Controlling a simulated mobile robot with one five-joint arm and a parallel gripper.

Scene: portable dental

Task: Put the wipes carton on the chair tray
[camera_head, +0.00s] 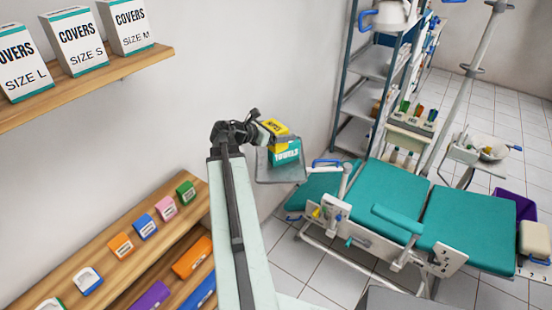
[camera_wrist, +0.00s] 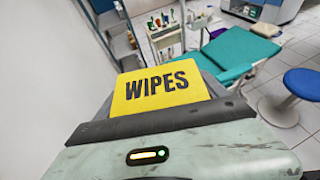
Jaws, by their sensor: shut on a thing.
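The yellow wipes carton (camera_head: 275,126) is held in my gripper (camera_head: 258,130), which is shut on it at the end of my outstretched arm. In the wrist view the carton's face reading WIPES (camera_wrist: 160,88) fills the middle. The grey chair tray (camera_head: 282,174) is on a bracket beside the teal dental chair (camera_head: 390,194). A teal towels carton (camera_head: 286,153) is on the tray, and the wipes carton appears just above and behind it. I cannot tell whether the wipes carton touches the tray or the towels carton. My fingertips are mostly hidden.
The white wall is close on the left of the tray. A shelf rack (camera_head: 372,102) stands behind it. Wooden shelves with small boxes (camera_head: 145,226) and cover cartons (camera_head: 75,42) are on the left. A blue stool (camera_wrist: 304,84) stands right in the wrist view.

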